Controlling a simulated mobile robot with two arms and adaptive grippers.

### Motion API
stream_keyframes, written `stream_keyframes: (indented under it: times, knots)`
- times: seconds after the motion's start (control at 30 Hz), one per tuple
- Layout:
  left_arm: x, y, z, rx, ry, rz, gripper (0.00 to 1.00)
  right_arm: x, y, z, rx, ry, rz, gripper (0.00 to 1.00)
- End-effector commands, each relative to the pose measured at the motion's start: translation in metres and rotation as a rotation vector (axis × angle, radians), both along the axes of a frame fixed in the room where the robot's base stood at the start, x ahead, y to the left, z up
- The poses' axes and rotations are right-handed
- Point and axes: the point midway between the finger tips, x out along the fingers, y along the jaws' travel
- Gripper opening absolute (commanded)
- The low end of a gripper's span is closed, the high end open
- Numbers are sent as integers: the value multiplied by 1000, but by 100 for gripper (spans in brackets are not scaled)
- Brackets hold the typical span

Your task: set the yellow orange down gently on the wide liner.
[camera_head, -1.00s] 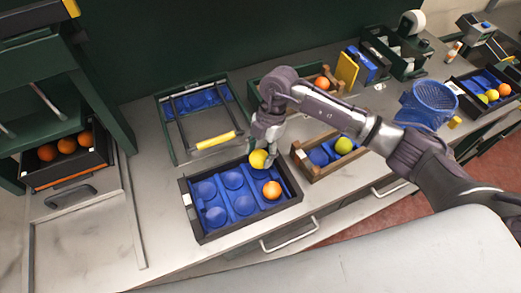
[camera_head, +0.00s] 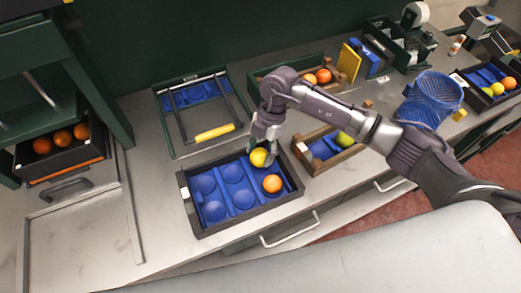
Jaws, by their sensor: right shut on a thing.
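The yellow orange (camera_head: 258,157) is in my right gripper (camera_head: 262,148), at the back right cup of the blue wide liner (camera_head: 219,192). The liner lies in a dark tray (camera_head: 244,223) on the counter. My right gripper is shut on the yellow orange from above; whether the fruit touches the liner I cannot tell. An orange fruit (camera_head: 272,183) sits in the cup just in front of it. Several other cups, to the left, are empty. My left gripper is not in view.
A wooden-ended tray (camera_head: 303,160) with a yellow-green fruit (camera_head: 343,139) stands close on the right. A dark frame with a yellow handle (camera_head: 214,132) is behind. A blue mesh basket (camera_head: 430,100) stands farther right.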

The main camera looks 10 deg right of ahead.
Motion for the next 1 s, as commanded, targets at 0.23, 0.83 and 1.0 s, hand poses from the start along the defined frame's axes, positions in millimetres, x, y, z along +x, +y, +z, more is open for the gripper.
stream_keyframes:
  times: [0.23,0.83,1.0]
  knots:
    - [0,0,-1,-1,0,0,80,0,0,-1,0,0,0,19]
    - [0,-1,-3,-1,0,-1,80,0,0,-5,1,-1,0,82]
    - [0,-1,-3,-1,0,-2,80,0,0,-5,1,-1,0,84]
